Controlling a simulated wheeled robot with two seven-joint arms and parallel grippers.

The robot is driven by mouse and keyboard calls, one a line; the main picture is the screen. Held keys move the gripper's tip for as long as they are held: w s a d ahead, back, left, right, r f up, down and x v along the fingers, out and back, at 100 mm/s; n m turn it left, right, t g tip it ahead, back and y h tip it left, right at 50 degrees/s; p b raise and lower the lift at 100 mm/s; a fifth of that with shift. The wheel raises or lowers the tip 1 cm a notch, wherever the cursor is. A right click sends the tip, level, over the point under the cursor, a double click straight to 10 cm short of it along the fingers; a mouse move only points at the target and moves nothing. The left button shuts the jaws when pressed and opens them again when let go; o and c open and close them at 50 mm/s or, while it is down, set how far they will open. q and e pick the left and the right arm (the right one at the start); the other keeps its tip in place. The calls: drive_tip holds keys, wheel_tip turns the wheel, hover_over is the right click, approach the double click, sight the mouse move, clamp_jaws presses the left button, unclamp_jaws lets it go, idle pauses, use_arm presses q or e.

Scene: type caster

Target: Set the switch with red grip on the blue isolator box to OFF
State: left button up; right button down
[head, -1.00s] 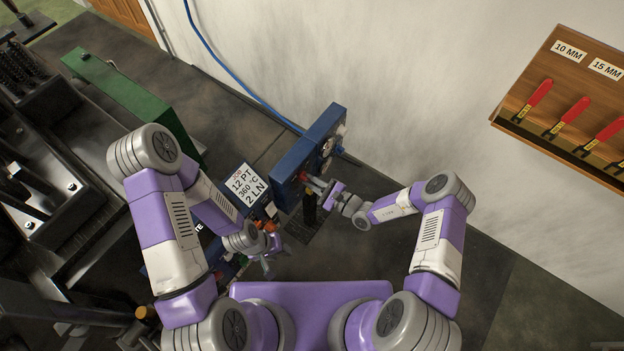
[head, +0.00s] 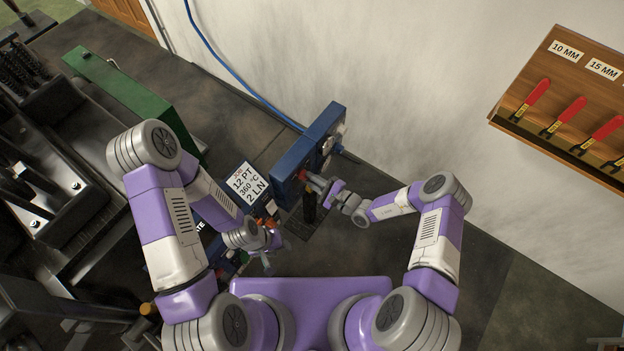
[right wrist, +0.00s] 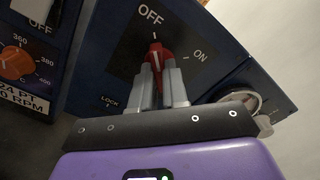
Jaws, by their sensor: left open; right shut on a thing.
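The blue isolator box (head: 312,142) stands against the wall in the head view. Its dark panel (right wrist: 190,35) in the right wrist view is marked OFF at the top, ON at the right and LOCK at the lower left. The switch with red grip (right wrist: 155,53) points up towards OFF. My right gripper (right wrist: 163,82) is shut on the red grip, with one finger on each side; the fingers hide its lower part. In the head view my right gripper (head: 318,184) is at the box's front. My left gripper (head: 268,254) is open, lower and further left, away from the box.
A job card (head: 245,184) stands left of the box. An orange dial (right wrist: 17,63) is on the neighbouring panel in the right wrist view. A green block (head: 125,95) is at the left. A wooden rack (head: 570,90) with red-handled tools hangs on the right wall.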

drive_tip(key=c, duration=1.1)
unclamp_jaws()
drive_tip(key=shift+c, duration=0.2)
drive_tip(key=shift+s+d, duration=0.1)
drive_tip(key=p+v, duration=0.1)
drive_tip(key=v, duration=0.6)
drive_tip(key=shift+d, duration=0.15)
drive_tip(key=shift+s, duration=0.15)
